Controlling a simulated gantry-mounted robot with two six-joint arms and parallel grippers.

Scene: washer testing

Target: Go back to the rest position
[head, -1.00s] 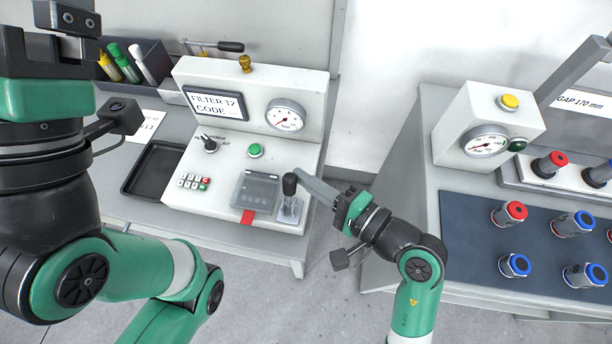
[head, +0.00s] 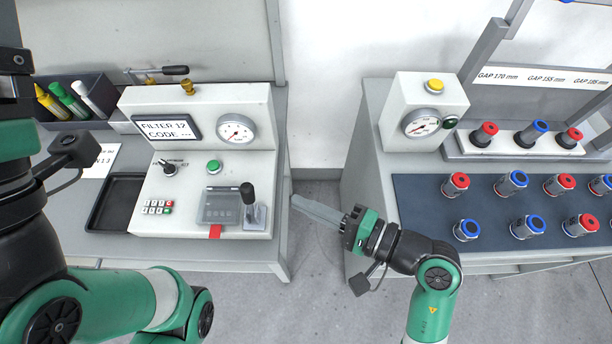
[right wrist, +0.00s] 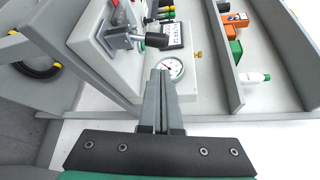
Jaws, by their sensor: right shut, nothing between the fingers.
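My right gripper (head: 318,210) is shut and empty. In the head view it hangs over the floor gap between the two benches, its fingers pointing left toward the test panel (head: 140,205) and apart from the black-handled lever (head: 249,200). In the right wrist view its closed fingers (right wrist: 158,95) point up the picture, with the panel's gauge (right wrist: 172,69) beyond them. My left arm fills the left of the head view; its gripper fingers are not seen.
The left bench holds a black tray (head: 113,203) and a marker bin (head: 76,98). The right bench (head: 375,150) carries a white gauge box (head: 398,92) and several red- and blue-capped fittings on a dark mat (head: 412,193). Grey floor (head: 310,285) is free between the benches.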

